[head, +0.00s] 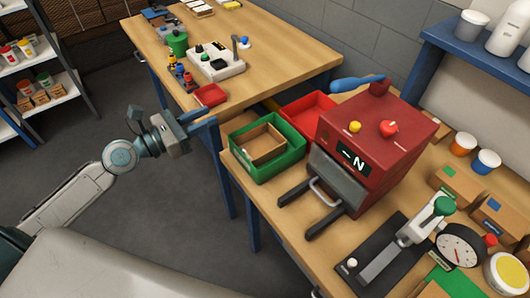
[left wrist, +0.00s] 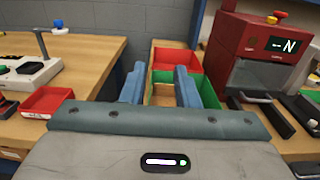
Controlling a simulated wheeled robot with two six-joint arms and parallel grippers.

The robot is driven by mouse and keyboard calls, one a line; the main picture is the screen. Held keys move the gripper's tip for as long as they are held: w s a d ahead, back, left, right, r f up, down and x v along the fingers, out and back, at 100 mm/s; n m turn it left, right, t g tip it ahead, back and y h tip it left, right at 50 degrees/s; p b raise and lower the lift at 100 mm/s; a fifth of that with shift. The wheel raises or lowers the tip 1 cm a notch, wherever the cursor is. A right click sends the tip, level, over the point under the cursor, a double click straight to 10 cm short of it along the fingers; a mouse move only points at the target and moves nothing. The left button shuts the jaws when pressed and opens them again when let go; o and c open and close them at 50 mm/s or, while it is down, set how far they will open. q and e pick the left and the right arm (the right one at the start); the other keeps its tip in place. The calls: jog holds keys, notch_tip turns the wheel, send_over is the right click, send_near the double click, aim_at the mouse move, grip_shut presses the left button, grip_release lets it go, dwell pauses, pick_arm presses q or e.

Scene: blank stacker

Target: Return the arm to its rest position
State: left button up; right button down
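My left arm comes in from the left in the head view. Its gripper (head: 200,120) hangs over the gap between the two tables, apart from both tabletops. In the left wrist view its two blue fingers stand well apart with nothing held between them (left wrist: 160,85). The green bin (head: 290,163) with a brown open box (head: 263,145) in it is to the right of the gripper. My right gripper is not in view.
A red machine (head: 375,140) with a blue-handled lever stands on the right table beside a red bin (head: 305,112). The back table (head: 285,50) holds a white device (head: 215,62) and a small red tray (head: 210,95). Shelves (head: 45,60) stand at the left. The floor between is clear.

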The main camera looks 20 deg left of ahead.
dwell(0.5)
pick_arm(q)
jog(key=w+a+f+m+y, duration=0.2)
jog(key=a+f+y, duration=0.3)
jog(key=f, duration=0.6)
jog(key=w+a+f+m+y, duration=0.2)
jog(key=a+f, duration=0.5)
jog(key=f, duration=0.3)
jog(key=s+a+f+m+g+y, duration=0.25)
jog(key=s+f+m, duration=0.2)
jog(key=f, duration=0.75)
jog(key=s+a+f+m+g+y, duration=0.25)
jog(key=s+f, duration=0.25)
jog(key=f, duration=0.6)
jog(key=s+f+m+g, duration=0.1)
jog(key=s+f+m, duration=0.3)
jog(key=s+f, duration=0.55)
jog(key=s+d+f+m+g, duration=0.2)
jog(key=s+d+f+m, duration=0.2)
jog(key=s, duration=0.5)
jog(key=s+d+f+m+g, duration=0.2)
jog(key=s+d+f+m, duration=0.3)
jog(key=s+f, duration=0.3)
jog(key=s+d+f+m+g, duration=0.3)
jog(key=s+d+f+m, duration=0.1)
jog(key=s, duration=0.5)
notch_tip(320, 180, down, 2)
jog(key=shift+s+d+f+m, duration=0.1)
jog(key=shift+s+d+m, duration=0.3)
jog(key=shift+d, duration=0.2)
